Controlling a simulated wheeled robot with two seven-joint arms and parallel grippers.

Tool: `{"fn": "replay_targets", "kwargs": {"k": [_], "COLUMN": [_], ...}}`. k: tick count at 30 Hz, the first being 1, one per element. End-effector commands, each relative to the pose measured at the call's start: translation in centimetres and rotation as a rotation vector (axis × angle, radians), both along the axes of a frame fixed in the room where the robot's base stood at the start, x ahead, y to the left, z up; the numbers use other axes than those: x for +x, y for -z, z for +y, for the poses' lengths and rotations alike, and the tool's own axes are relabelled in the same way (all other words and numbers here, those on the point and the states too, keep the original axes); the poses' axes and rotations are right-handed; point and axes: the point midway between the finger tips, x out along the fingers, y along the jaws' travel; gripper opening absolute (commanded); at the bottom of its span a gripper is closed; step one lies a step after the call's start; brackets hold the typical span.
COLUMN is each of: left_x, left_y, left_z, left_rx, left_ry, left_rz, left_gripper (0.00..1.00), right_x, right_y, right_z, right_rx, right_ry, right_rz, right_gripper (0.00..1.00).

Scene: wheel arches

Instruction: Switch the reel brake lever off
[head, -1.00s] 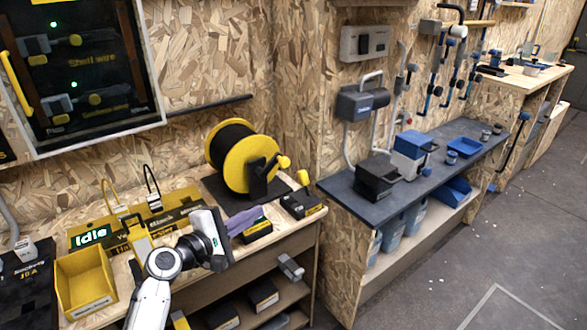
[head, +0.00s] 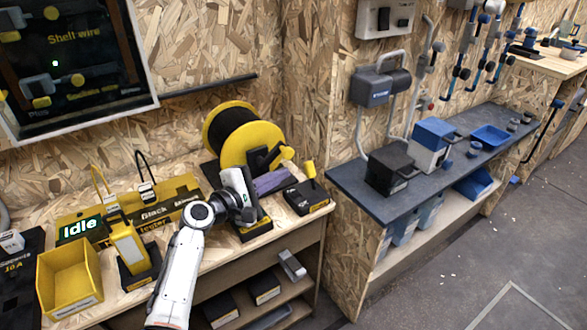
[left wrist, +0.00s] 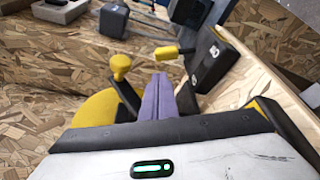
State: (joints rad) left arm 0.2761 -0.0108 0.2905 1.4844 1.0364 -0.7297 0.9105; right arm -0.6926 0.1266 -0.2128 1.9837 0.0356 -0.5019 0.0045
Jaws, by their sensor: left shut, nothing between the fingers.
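The reel (head: 238,135) is a black and yellow spool on the bench against the wall, with a yellow knob (head: 287,153) at its right side. Right of it sits a black box (head: 306,197) with a yellow lever (head: 310,169) standing up from its top; I take this as the brake lever. In the left wrist view the lever (left wrist: 166,52) sticks out from the box (left wrist: 215,60). My left gripper (head: 287,177) has its purple fingers shut and empty, just left of the lever; the fingertips look apart from it. My right gripper is not in view.
A second black box (head: 252,232) sits under my left gripper. A yellow bin (head: 70,280) and a tester with an "Idle" display (head: 80,228) stand to the left. A dark shelf (head: 350,180) with blue and black equipment is at the right.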

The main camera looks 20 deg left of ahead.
Motion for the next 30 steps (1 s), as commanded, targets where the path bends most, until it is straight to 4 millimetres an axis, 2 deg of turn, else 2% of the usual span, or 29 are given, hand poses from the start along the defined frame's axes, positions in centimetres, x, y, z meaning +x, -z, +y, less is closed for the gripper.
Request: {"fn": "replay_targets", "kwargs": {"k": [3,10,16,30], "left_x": [2.2,4.8,5.4,5.2], "left_y": [0.4,0.8,0.9,0.9], "left_z": [-0.8,-1.8,-2.1,-2.2], "left_rx": [-0.003,-0.001,0.002,0.024], "left_ry": [0.001,0.0,0.0,0.0], "left_rz": [-0.002,-0.001,-0.001,-0.019], "left_gripper": [0.0,0.0,0.0,0.0], "right_x": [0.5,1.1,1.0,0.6], "right_y": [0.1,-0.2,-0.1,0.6], "right_z": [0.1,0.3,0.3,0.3], "right_rx": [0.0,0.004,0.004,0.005], "right_ry": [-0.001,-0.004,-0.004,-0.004], "right_rz": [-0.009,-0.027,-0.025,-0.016], "right_gripper": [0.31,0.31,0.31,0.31]}}
